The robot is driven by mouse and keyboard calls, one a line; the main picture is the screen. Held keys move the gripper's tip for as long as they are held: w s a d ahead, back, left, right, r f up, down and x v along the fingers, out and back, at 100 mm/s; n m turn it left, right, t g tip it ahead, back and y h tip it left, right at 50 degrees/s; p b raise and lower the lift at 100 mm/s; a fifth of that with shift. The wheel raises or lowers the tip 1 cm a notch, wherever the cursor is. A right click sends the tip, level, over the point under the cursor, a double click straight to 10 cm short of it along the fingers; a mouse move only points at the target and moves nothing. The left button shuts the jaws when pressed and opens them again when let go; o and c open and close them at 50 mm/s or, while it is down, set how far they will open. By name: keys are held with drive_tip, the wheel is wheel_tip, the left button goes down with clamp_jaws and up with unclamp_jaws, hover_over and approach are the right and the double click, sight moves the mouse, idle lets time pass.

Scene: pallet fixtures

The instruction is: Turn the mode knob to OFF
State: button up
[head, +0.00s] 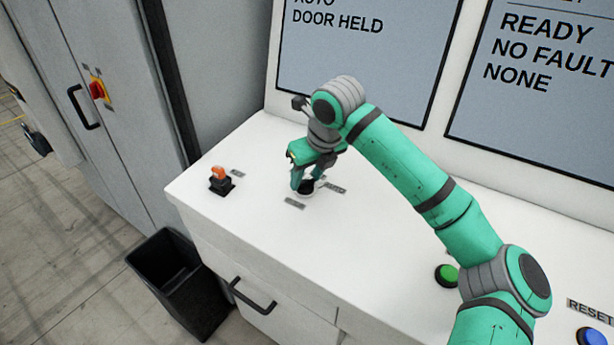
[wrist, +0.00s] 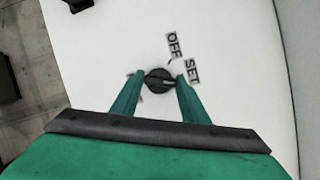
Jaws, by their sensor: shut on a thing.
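The mode knob (wrist: 158,83) is a round black knob on the white console top, between the two green fingers of my gripper (wrist: 160,78) in the wrist view. The fingers are closed on its sides. The OFF label (wrist: 174,43) lies above and slightly right of the knob, and the SET label (wrist: 191,69) lies to its right. Another label is mostly hidden behind the left finger. I cannot clearly tell which label the knob points to. In the head view my gripper (head: 306,182) reaches down to the knob, which is partly hidden there.
An orange-topped switch (head: 220,180) stands left of the knob on the console (head: 250,235). Two screens rise behind; one reads DOOR HELD (head: 350,60). A green button (head: 446,275) and a blue RESET button (head: 592,337) are at the right. A black bin (head: 180,285) stands on the floor.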

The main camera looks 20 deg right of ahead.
drive_tip(key=n, duration=0.1)
drive_tip(key=n+y, duration=0.1)
drive_tip(key=shift+w+d+n, duration=0.1)
drive_tip(key=shift+d+n, duration=0.1)
drive_tip(key=shift+n, duration=0.2)
drive_tip(key=n, duration=0.2)
drive_tip(key=n+g+y, duration=0.1)
drive_tip(key=n, duration=0.1)
drive_tip(key=shift+n+g, duration=0.3)
drive_tip(key=n+g, duration=0.1)
drive_tip(key=n, duration=0.2)
drive_tip(key=n+g+y, duration=0.1)
drive_tip(key=n, duration=0.2)
drive_tip(key=shift+w+d, duration=0.15)
drive_tip(key=shift+n, duration=0.3)
drive_tip(key=o, duration=1.1)
drive_tip(key=shift+c, duration=0.2)
drive_tip(key=shift+w, duration=0.1)
